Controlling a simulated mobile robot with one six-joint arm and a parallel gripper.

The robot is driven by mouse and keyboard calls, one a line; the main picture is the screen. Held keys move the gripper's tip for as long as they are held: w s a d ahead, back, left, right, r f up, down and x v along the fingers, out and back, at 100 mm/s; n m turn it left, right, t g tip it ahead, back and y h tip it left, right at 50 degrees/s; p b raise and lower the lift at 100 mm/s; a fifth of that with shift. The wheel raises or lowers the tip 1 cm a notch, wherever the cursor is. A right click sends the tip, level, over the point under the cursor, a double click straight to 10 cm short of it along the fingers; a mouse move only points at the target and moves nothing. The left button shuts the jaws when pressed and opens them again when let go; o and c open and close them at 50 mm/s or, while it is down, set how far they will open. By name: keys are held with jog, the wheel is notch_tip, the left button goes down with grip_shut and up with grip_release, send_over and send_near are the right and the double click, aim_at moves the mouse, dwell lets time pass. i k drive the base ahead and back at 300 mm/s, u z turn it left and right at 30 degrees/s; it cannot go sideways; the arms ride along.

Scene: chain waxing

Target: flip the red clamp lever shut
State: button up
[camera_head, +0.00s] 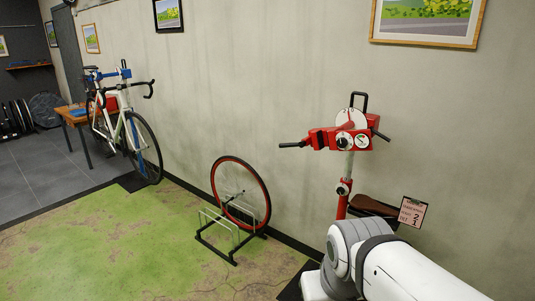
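A red repair-stand clamp head (326,138) stands at the right, in front of the wall. Black-gripped handles stick out to its left and right, and a black loop handle rises at its top. A pale round disc with a red part (351,121) sits on the head. My white arm is at the bottom right, below the clamp; my gripper is not in view.
A brown seat-like object (374,205) and a clipboard with a pink note (411,212) are beside the post. A red-rimmed wheel (240,193) stands in a floor rack (228,249) at centre. A white bicycle (119,124) and a wooden table (72,116) are at the left. The green floor (115,245) is clear.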

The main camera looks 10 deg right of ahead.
aim_at(291, 145)
jog(key=u, duration=0.1)
jog(key=k, duration=0.6)
jog(key=z, duration=0.2)
jog(key=i, duration=0.85)
jog(key=u, duration=0.1)
jog(key=k, duration=0.65)
jog(key=u, duration=0.35)
jog(key=i, duration=1.7)
jog(key=z, duration=0.65)
